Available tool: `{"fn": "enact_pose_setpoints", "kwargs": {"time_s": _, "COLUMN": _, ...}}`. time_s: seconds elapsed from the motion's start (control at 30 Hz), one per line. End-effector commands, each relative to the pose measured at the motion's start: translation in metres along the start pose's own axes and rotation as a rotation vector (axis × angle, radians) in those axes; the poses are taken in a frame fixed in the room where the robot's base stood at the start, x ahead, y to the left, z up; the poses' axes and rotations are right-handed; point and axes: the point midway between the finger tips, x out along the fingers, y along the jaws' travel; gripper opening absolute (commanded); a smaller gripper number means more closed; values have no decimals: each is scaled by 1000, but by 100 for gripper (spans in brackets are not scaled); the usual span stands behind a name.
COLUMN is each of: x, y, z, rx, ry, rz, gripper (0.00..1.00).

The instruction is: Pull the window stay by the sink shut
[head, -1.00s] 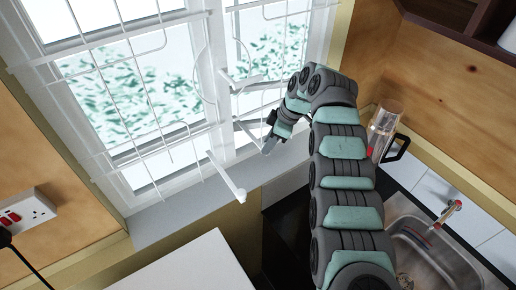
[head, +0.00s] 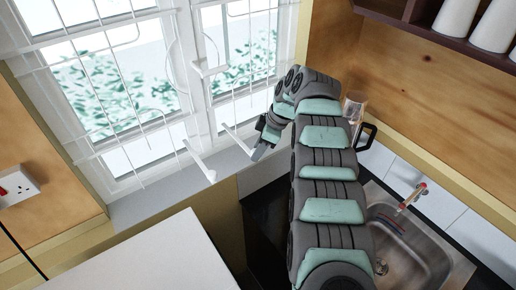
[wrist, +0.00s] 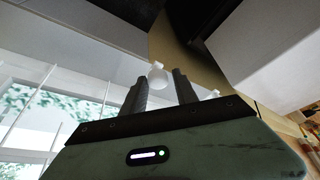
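Two white window stays with rounded end knobs stick out from the window frame. The one nearer the sink (head: 236,136) is at the right, its end beside my gripper (head: 259,150) in the head view. The other stay (head: 198,160) is further left, clear of my gripper. In the wrist view, my gripper (wrist: 160,88) has its two dark fingers apart, and a white knob (wrist: 158,75) shows in the gap near their tips. I cannot tell whether either finger touches it. A second white knob (wrist: 213,94) shows right of the right finger.
White wire grilles (head: 118,82) cover the window. The metal sink (head: 440,262) with its tap (head: 412,196) is at the right. A clear jug (head: 353,106) stands close behind my arm. A white surface (head: 150,262) lies at the front left.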

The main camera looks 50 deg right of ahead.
Motion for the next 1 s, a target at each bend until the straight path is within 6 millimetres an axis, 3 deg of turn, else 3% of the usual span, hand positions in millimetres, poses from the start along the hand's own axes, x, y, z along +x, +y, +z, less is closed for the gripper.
{"fn": "enact_pose_setpoints", "kwargs": {"time_s": 0.17, "x": 1, "y": 0, "z": 0, "rx": 0, "ry": 0, "rz": 1, "gripper": 49}}
{"fn": "enact_pose_setpoints", "kwargs": {"time_s": 0.63, "x": -5, "y": 1, "z": -1, "rx": -2, "ry": 0, "rz": 4, "gripper": 49}}
{"fn": "enact_pose_setpoints", "kwargs": {"time_s": 0.87, "x": -28, "y": 1, "z": 0, "rx": -1, "ry": 2, "rz": 6, "gripper": 49}}
{"fn": "enact_pose_setpoints", "kwargs": {"time_s": 1.0, "x": -57, "y": 1, "z": 0, "rx": -1, "ry": 1, "rz": 8, "gripper": 49}}
